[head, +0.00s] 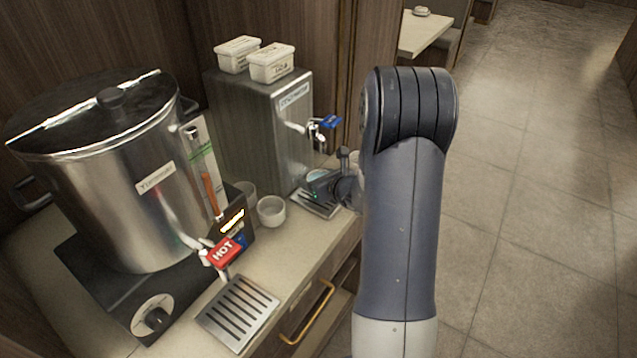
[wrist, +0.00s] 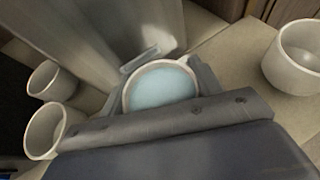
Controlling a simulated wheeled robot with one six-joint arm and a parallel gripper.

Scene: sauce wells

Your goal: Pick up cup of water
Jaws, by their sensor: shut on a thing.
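A white cup with pale blue water shows in the wrist view (wrist: 160,88), between the fingers of my gripper (wrist: 160,92). My gripper is shut on this cup. The cup's rim is visible and its lower part is hidden by my gripper. In the head view my gripper (head: 325,183) is at the steel water dispenser, over the drip grate (head: 312,204). The cup (head: 317,174) is only partly visible there. I cannot tell whether its base touches the grate.
The steel dispenser (head: 250,125) with a blue-handled tap (head: 325,124) stands right behind the gripper. Empty white cups (head: 271,210) stand to its left. A large steel pot (head: 110,170) with a red HOT tap (head: 222,252) is at left. Floor at right is open.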

